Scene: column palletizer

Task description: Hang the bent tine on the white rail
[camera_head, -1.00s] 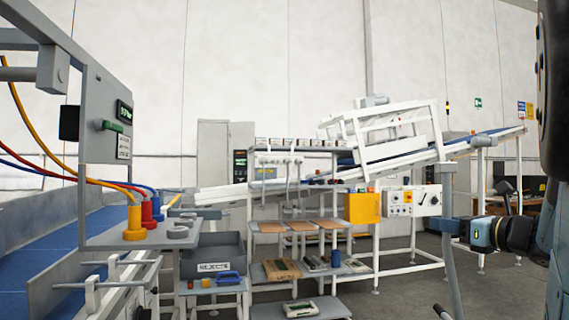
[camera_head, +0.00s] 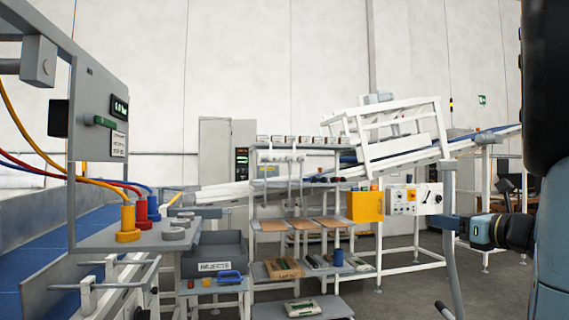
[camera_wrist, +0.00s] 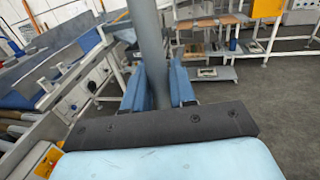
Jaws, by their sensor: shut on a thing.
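The bent tine (camera_head: 453,190) is a long grey bar, standing roughly upright at the right of the head view. Its top end is thicker and its lower part slants off the bottom edge. My gripper (camera_head: 455,224) is shut on it partway along its length. In the wrist view the tine (camera_wrist: 150,40) rises between the two blue fingers of my gripper (camera_wrist: 159,86). A white rail (camera_head: 285,152) seems to run along the upper part of the shelf rack, with grey tines (camera_head: 290,172) hanging there. The held tine is apart from it.
An orange box (camera_head: 366,206) and a white control box (camera_head: 415,199) stand right of the rack. A reject bin (camera_head: 214,258) and a grey panel with coloured hoses (camera_head: 98,120) are at the left. Grey floor (camera_head: 400,295) is open in front of the rack's right side.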

